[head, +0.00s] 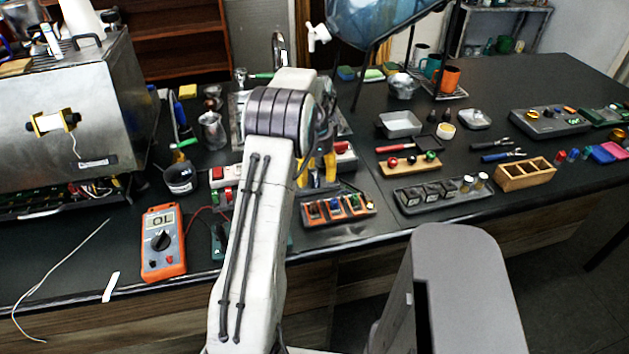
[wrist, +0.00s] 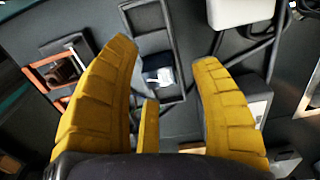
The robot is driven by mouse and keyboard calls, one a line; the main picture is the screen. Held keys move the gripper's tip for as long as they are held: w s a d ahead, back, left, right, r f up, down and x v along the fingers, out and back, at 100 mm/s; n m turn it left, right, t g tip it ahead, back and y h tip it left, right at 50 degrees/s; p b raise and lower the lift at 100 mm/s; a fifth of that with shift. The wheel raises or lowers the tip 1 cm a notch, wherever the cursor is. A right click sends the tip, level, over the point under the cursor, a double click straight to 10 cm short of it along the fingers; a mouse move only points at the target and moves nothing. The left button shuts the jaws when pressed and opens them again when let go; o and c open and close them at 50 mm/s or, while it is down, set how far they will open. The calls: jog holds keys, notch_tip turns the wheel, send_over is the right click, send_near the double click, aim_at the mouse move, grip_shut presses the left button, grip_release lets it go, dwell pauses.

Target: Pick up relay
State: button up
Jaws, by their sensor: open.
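My gripper (wrist: 165,52) is open, with its yellow fingers spread and nothing held between them. In the head view its yellow fingers (head: 317,172) show partly behind my arm, near a tray of orange-framed blocks (head: 338,208). In the wrist view a small pale and dark block (wrist: 158,75) sits in a compartment of a dark tray (wrist: 152,15), between the fingers in the picture and apart from them. Dark cube-shaped parts (head: 440,193) stand in another tray to the right. I cannot tell for certain which part is the relay.
An orange multimeter (head: 163,243) lies left of my arm. An orange-framed part (wrist: 57,70) lies beside the left finger in the wrist view. A wooden divided box (head: 525,174) and pliers (head: 497,150) are at right.

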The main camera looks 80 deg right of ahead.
jog(key=shift+f, duration=0.75)
grip_shut()
